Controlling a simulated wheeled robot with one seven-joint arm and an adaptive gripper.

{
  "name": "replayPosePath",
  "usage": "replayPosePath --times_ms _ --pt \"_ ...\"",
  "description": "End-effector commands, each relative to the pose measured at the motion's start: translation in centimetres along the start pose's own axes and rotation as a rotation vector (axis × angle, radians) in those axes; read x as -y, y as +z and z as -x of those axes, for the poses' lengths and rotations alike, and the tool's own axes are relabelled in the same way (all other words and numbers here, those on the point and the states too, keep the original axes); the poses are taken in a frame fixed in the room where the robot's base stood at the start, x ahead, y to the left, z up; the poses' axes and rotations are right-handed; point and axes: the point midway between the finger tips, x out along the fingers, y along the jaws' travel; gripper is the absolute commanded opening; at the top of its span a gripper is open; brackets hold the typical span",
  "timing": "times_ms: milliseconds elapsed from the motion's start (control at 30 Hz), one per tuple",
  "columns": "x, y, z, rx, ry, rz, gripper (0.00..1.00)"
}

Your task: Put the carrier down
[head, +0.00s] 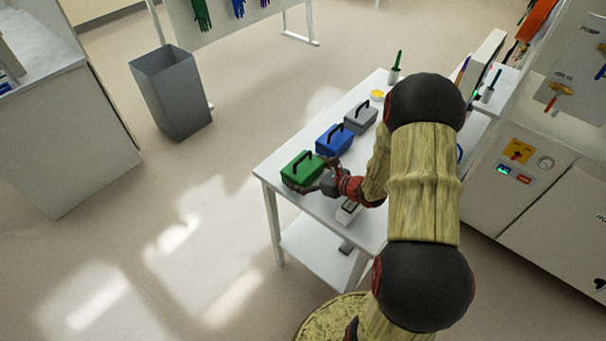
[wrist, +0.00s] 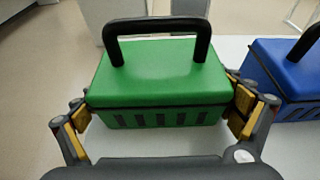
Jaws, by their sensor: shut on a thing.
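A green carrier (head: 301,170) with a black handle is at the near left end of the white table (head: 262,170). It is upright, and I cannot tell whether its base touches the tabletop. My gripper (head: 318,185) is shut on the green carrier. In the wrist view the green carrier (wrist: 160,80) sits between the two fingers of my gripper (wrist: 165,112), which press on its left and right sides. Its handle stands up on the lid.
A blue carrier (head: 334,140) and a grey carrier (head: 360,118) stand in a row behind the green one. The blue carrier (wrist: 284,75) is close on the right in the wrist view. A grey bin (head: 171,95) stands on the floor at left.

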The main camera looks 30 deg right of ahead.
Motion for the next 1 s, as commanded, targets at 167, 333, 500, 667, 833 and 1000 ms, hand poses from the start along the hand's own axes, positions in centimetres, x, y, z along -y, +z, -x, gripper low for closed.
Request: replayPosePath --times_ms 167,333,500,667,833,1000 --pt "0.1 0.3 0.1 0.003 -0.001 0.002 0.54" --pt "0.0 -0.1 -0.1 0.001 0.000 0.001 0.96" --pt "0.0 -0.1 0.0 0.001 0.000 0.001 1.00" --pt "0.0 -0.1 0.0 0.001 0.000 0.000 1.00" --pt "0.0 0.3 0.1 0.001 0.000 0.001 1.00" --pt "0.2 0.4 2.6 0.002 -0.004 -0.001 1.00"
